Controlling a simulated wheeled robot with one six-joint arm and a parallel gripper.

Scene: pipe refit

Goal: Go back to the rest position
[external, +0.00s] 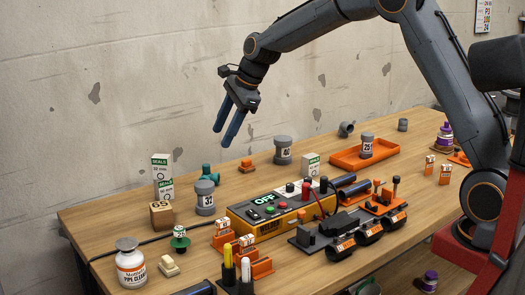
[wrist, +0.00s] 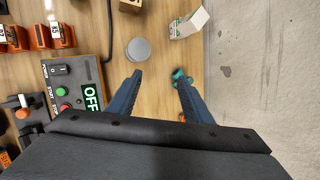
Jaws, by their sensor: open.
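My gripper (external: 230,124) is open and empty, with two blue fingers pointing down. It hangs in the air well above the wooden table (external: 105,232), near its back edge and the wall. In the wrist view the gripper (wrist: 158,76) has its fingers spread apart. Below it lie a grey capped fitting (wrist: 138,49) and a teal fitting (wrist: 182,78), neither touched by the fingers. The teal fitting also shows in the external view (external: 210,172), partly behind the grey fitting marked 32 (external: 204,197).
A yellow welder box (external: 265,214) with a lit OFF display stands mid-table. A black clamp machine (external: 345,232) is beside it. An orange tray (external: 348,160) holds a grey fitting (external: 366,147). Seal boxes (external: 161,170) and a white bottle (external: 130,266) stand left. Air around the gripper is clear.

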